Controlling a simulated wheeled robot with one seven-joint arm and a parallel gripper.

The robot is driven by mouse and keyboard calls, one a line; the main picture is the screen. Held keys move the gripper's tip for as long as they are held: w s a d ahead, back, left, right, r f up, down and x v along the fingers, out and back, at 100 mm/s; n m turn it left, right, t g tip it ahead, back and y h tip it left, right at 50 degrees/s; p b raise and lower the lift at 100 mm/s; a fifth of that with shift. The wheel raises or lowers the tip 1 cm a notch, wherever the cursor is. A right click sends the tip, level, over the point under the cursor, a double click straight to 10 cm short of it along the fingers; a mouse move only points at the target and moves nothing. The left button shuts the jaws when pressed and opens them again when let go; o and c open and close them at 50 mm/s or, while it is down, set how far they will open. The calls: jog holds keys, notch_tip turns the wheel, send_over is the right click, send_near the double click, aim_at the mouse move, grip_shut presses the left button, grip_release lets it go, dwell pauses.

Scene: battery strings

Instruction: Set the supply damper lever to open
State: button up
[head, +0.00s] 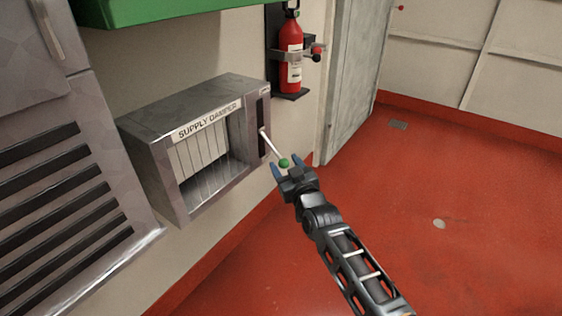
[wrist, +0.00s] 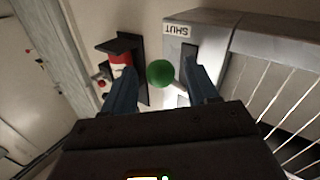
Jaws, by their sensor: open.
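The supply damper (head: 172,115) is a grey metal box on the wall with white vertical slats and a "SUPPLY DAMPER" label. Its lever (head: 270,145) is a pale rod coming out of a dark slot on the right of the front, tipped with a green knob (head: 284,163). My gripper (head: 286,167) is open, with its blue fingers on either side of the knob. In the wrist view the green knob (wrist: 160,74) shows between the two fingertips, with visible gaps on both sides. A "SHUT" label (wrist: 178,29) is on the box near one slot end.
A red fire extinguisher (head: 290,55) hangs on the wall behind the damper, beside a door post (head: 345,80). A louvred grey cabinet (head: 60,190) stands at the left. A green surface (head: 160,8) overhangs above. The red floor (head: 440,190) at right is clear.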

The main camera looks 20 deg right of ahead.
jog(key=shift+w+a+b, duration=0.15)
jog(key=shift+w+b, duration=0.3)
jog(key=shift+w, duration=1.3)
grip_shut()
